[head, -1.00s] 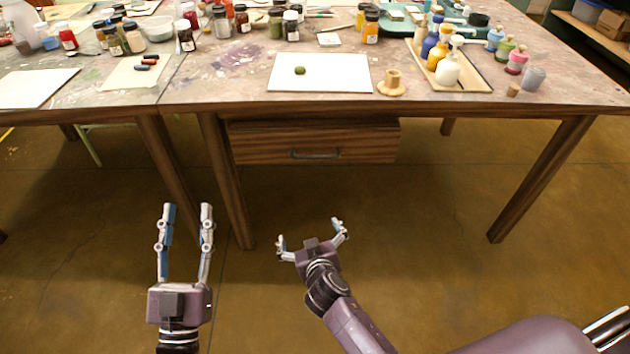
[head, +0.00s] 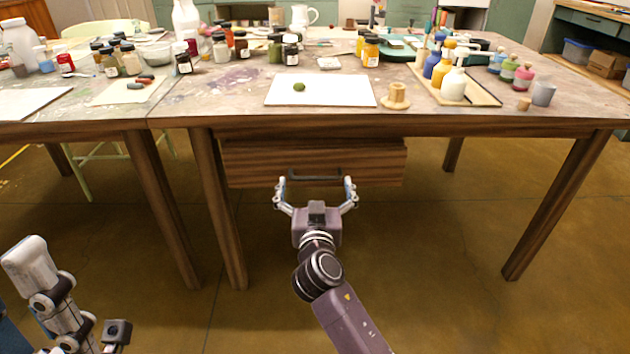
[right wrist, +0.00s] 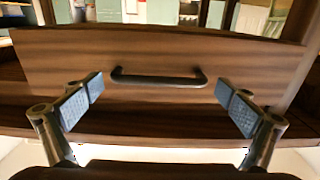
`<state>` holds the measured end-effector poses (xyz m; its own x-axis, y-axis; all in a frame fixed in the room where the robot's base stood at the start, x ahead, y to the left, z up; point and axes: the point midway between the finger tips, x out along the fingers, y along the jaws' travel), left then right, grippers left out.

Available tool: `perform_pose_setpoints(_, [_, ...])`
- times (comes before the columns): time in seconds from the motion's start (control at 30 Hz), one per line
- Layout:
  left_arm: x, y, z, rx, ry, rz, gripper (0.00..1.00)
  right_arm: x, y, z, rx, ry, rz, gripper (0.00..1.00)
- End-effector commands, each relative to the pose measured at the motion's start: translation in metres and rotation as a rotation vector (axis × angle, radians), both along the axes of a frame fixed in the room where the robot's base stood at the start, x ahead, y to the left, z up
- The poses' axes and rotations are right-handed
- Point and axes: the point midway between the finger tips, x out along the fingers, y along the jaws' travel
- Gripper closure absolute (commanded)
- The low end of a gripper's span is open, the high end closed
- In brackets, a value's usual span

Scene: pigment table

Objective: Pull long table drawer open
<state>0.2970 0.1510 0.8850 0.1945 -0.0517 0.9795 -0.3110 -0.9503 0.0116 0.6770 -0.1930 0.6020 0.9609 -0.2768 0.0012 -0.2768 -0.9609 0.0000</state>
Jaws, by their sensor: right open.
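The long table drawer (head: 240,162) is a brown wooden box under the table, with its front flush beneath the tabletop edge; it looks shut. Its dark bar handle (head: 316,178) is at the middle of the front. My right gripper (head: 316,184) is open just in front of the drawer, its fingers spread on either side of the handle. In the right wrist view, the handle (right wrist: 160,78) lies level between the two fingertips, apart from both, and the drawer front (right wrist: 210,50) fills the upper part. Part of my left gripper (head: 55,300) shows at the lower left; its jaw opening is unclear.
The wooden table (head: 500,125) carries several jars, a white sheet (head: 340,92), a wooden spool (head: 395,97) and a tray of bottles (head: 485,99). A table leg (head: 218,215) stands left of the drawer. The floor right of my right arm is clear.

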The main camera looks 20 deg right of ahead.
Motion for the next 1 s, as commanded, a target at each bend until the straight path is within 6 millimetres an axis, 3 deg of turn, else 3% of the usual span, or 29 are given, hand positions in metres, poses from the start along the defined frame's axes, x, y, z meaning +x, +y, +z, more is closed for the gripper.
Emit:
perform_pose_setpoints(0.2, [0.001, 0.0, -0.003, 0.001, 0.002, 0.0, 0.6, 0.015, -0.004, -0.001, 0.0, 0.001, 0.0, 0.0])
perform_pose_setpoints(0.47, [0.001, 0.0, -0.003, 0.001, 0.003, 0.0, 0.6, 0.016, -0.005, -0.001, 0.001, 0.002, 0.0, 0.0])
perform_pose_setpoints(0.9, [0.001, 0.0, -0.003, 0.001, 0.004, 0.0, 0.6, 0.015, -0.004, -0.001, 0.001, 0.002, 0.001, 0.48])
perform_pose_setpoints(1.0, [0.001, 0.0, -0.003, 0.001, 0.004, 0.0, 0.6, 0.015, -0.004, -0.001, 0.001, 0.002, 0.002, 0.49])
